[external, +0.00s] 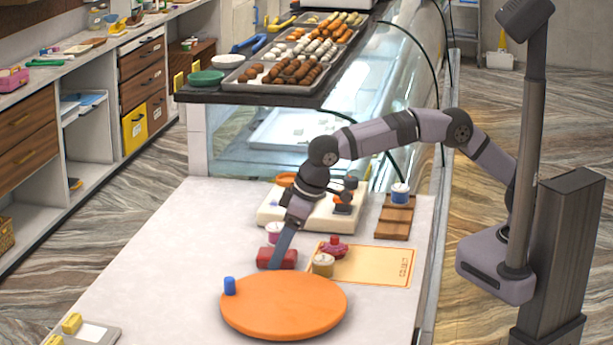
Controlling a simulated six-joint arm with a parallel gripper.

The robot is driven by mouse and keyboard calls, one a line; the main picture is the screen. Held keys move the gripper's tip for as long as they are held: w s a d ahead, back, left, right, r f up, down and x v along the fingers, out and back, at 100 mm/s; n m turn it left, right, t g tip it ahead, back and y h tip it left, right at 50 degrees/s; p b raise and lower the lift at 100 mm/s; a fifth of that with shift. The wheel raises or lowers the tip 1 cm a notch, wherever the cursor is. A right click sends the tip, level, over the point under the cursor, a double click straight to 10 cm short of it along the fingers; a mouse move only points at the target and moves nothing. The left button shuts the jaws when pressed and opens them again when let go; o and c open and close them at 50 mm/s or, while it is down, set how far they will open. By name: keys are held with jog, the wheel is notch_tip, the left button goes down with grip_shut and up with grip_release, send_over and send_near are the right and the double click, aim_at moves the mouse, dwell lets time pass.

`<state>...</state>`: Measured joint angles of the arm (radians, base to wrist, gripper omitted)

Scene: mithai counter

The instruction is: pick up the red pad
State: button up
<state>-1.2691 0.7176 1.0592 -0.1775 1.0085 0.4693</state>
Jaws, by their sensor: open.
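The red pad (291,259) is a small dark red block lying flat on the white counter, just behind the orange round board. My gripper (277,262) points down at it from above, its blue-grey finger end crossing in front of the pad's middle and hiding part of it. The jaws are open. From this side I cannot tell whether the fingers straddle the pad or touch it.
A pink-and-white pot (274,228) stands close behind the pad. A tan pot (323,265) and a red knobbed piece (333,247) stand close to the right, by a yellow mat (385,265).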

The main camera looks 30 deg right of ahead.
jog(key=shift+f, duration=0.2)
jog(key=c, duration=1.1)
jog(key=shift+c, duration=0.2)
notch_tip(320, 180, up, 10)
jog(key=p, duration=0.1)
